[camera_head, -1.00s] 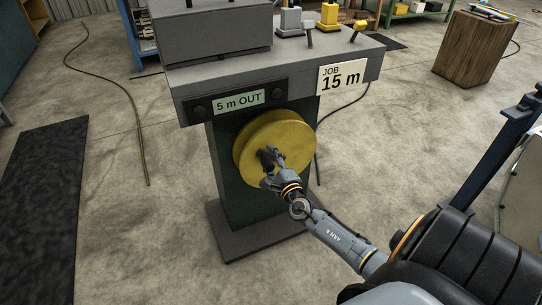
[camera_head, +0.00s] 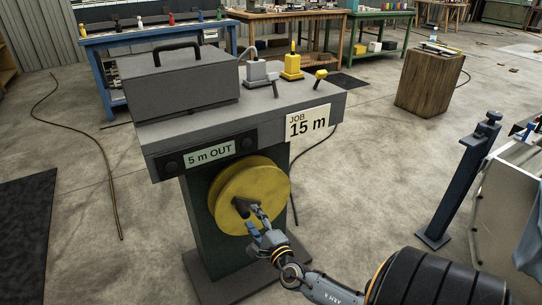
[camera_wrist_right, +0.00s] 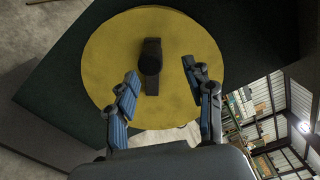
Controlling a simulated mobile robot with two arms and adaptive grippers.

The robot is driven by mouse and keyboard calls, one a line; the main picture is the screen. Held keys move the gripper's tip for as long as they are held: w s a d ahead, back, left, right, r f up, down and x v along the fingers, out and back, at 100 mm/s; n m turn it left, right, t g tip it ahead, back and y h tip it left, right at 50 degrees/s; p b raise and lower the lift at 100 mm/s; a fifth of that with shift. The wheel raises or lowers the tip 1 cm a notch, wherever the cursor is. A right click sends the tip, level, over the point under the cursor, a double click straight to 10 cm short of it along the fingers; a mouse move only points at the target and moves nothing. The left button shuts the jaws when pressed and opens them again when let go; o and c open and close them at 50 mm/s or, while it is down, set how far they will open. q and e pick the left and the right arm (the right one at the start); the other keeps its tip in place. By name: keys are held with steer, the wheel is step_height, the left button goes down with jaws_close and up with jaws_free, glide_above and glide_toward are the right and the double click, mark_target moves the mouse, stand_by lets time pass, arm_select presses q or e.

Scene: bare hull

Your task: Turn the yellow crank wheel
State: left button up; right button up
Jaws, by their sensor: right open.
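The yellow crank wheel (camera_head: 262,183) is mounted upright on the front of a dark green pedestal. A dark crank handle (camera_head: 241,207) sits on its face at lower left in the head view. My right gripper (camera_head: 253,221) is open just in front of the wheel, close to the handle. In the right wrist view the wheel (camera_wrist_right: 108,50) fills the middle, and the handle (camera_wrist_right: 150,60) shows between the spread fingers (camera_wrist_right: 160,80), nearer the left one. I cannot tell whether a finger touches it. My left gripper is not in view.
A grey console top carries a "5 m OUT" display (camera_head: 210,153) and a "JOB 15 m" card (camera_head: 308,123). A grey box (camera_head: 180,90) and yellow-topped fittings (camera_head: 292,66) stand on it. A dark post (camera_head: 460,185) and a wooden block (camera_head: 430,80) are at right. Open floor surrounds the pedestal.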

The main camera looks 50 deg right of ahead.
steer(key=p+v, duration=0.1)
steer(key=v, duration=0.8)
steer(key=shift+s, duration=0.35)
stand_by(0.3)
steer(key=shift+a+r, duration=0.1)
